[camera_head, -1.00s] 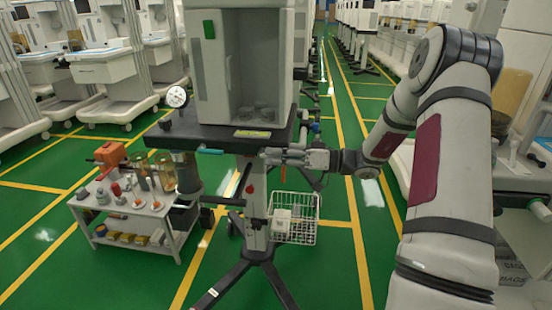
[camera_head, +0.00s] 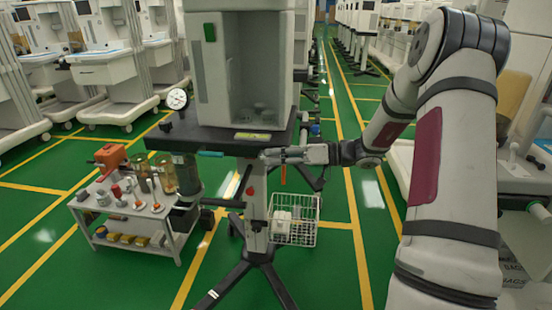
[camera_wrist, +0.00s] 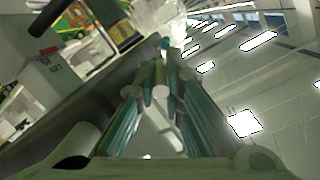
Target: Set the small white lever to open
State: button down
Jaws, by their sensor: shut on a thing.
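My gripper (camera_head: 270,156) is at the front edge of the dark cart top (camera_head: 222,138), right of a teal handle (camera_head: 210,154). Its fingers are closed together, with teal pads showing in the wrist view (camera_wrist: 163,62). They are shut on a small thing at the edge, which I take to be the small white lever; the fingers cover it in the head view. A pale piece (camera_wrist: 162,112) shows between the fingers in the wrist view, but I cannot make out the lever's setting.
A white cabinet (camera_head: 212,80) stands on the cart top, with a round gauge (camera_head: 177,99) at left. Below are a post, a wire basket (camera_head: 305,232) and spread legs. A low trolley (camera_head: 150,210) with bottles stands left.

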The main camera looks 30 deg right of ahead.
aim_at(261, 156)
jog(key=r+g+h, duration=0.1)
jog(key=g+h+p, duration=0.1)
jog(key=h, duration=0.1)
jog(key=shift+w+a+r+g, duration=0.1)
jog(key=shift+a+r+g, duration=0.2)
jog(key=shift+r, duration=0.1)
jog(key=h+p, duration=0.1)
jog(key=g+h+p, duration=0.1)
jog(key=r+g+h+p, duration=0.1)
jog(key=shift+w+a+r+h, duration=0.1)
jog(key=shift+w+a+h, duration=0.2)
jog(key=shift+a, duration=0.1)
jog(key=h+p, duration=0.1)
jog(key=g+p, duration=0.1)
jog(key=g+h+p, duration=0.1)
jog(key=p, duration=0.1)
jog(key=shift+w+a+r+h, duration=0.25)
jog(key=shift+a+r+h, duration=0.05)
jog(key=shift+a+r, duration=0.1)
jog(key=shift+w+a+f+g+h+p, duration=0.15)
jog(key=shift+g+h+p, duration=0.35)
jog(key=shift+p, duration=0.25)
jog(key=shift+w+a+r+g+h+p, duration=0.15)
jog(key=shift+g+h+p, duration=0.25)
jog(key=shift+h+p, duration=0.25)
jog(key=shift+f, duration=0.15)
jog(key=c, duration=1.9)
grip_release()
jog(key=shift+c, duration=0.2)
